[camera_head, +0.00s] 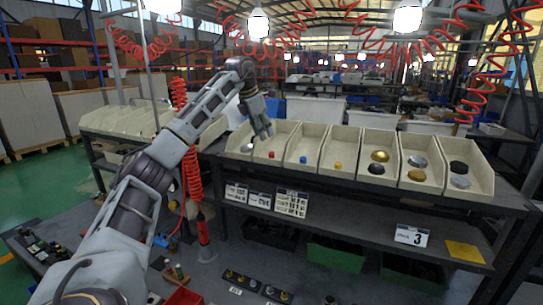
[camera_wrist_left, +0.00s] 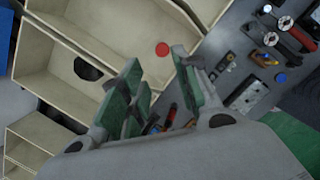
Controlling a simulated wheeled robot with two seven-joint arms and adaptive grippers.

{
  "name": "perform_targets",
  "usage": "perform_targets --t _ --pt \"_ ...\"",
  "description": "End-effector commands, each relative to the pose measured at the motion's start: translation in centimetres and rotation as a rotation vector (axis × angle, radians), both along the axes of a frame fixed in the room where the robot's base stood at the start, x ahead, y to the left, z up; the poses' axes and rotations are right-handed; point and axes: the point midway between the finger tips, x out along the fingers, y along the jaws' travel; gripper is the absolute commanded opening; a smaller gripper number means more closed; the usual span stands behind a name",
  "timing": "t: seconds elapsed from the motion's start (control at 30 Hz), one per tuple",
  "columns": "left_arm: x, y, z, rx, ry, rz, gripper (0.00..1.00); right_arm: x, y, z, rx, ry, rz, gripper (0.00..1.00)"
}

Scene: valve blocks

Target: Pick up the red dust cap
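The red dust cap (camera_head: 271,154) lies in a cream bin in the row on the workbench. In the left wrist view it shows as a small red disc (camera_wrist_left: 162,49) on the bin floor, just beyond the fingertips. My left gripper (camera_head: 263,134) hangs above that bin, fingers down, and appears apart from the cap. In the left wrist view my left gripper (camera_wrist_left: 157,72) has its green-padded fingers spread with nothing between them. My right gripper is not in view.
Neighbouring bins hold a blue cap (camera_head: 303,159), a yellow cap (camera_head: 338,165), a gold knob (camera_head: 379,156) and dark parts (camera_head: 459,168). Thin bin walls (camera_head: 288,135) stand close to the left gripper. A red coiled hose (camera_head: 188,165) hangs beside my left arm.

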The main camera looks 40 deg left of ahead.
Motion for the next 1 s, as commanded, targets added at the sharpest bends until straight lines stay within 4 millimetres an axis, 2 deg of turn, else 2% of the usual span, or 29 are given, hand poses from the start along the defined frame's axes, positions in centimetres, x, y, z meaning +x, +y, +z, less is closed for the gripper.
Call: perform_targets --t 0.33,0.87,1.0 --pt "1.6 -0.1 -3.8 0.0 0.002 0.0 0.32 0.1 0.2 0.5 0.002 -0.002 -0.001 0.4" --pt "2.0 -0.1 -4.5 0.0 0.0 0.0 0.32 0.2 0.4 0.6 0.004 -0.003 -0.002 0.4" --pt "2.2 -0.2 -5.2 0.0 0.003 0.0 0.32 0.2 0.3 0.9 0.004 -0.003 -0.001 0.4"
